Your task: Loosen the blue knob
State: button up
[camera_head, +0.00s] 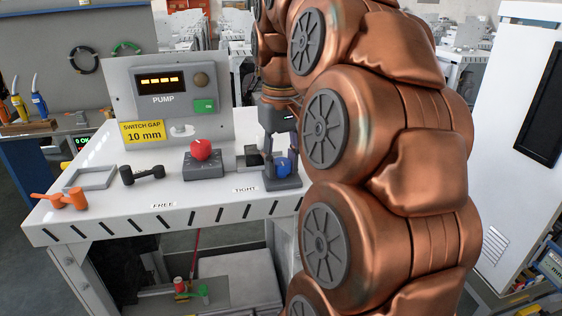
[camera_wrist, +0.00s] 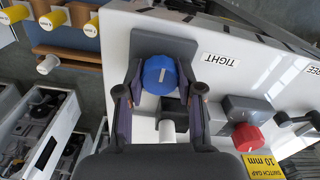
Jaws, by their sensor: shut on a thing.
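The blue knob (camera_wrist: 159,75) sits on a dark grey base plate (camera_wrist: 165,45) at the TIGHT end of the white bench. In the wrist view my gripper (camera_wrist: 160,84) has one finger on each side of the knob, shut on it. A pale mark shows on the knob's top. In the head view the blue knob (camera_head: 283,165) shows low beside my gripper (camera_head: 281,160), which comes down from above; my copper arm covers much of the right of that view.
A red knob (camera_head: 201,149) on a grey box stands to the left, below the PUMP panel (camera_head: 170,99). Black and orange handles (camera_head: 69,201) lie further left on the bench (camera_head: 120,219). A white peg (camera_wrist: 167,130) stands close to my fingers.

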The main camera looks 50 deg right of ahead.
jog(key=o, duration=1.1)
jog(key=shift+o, duration=0.2)
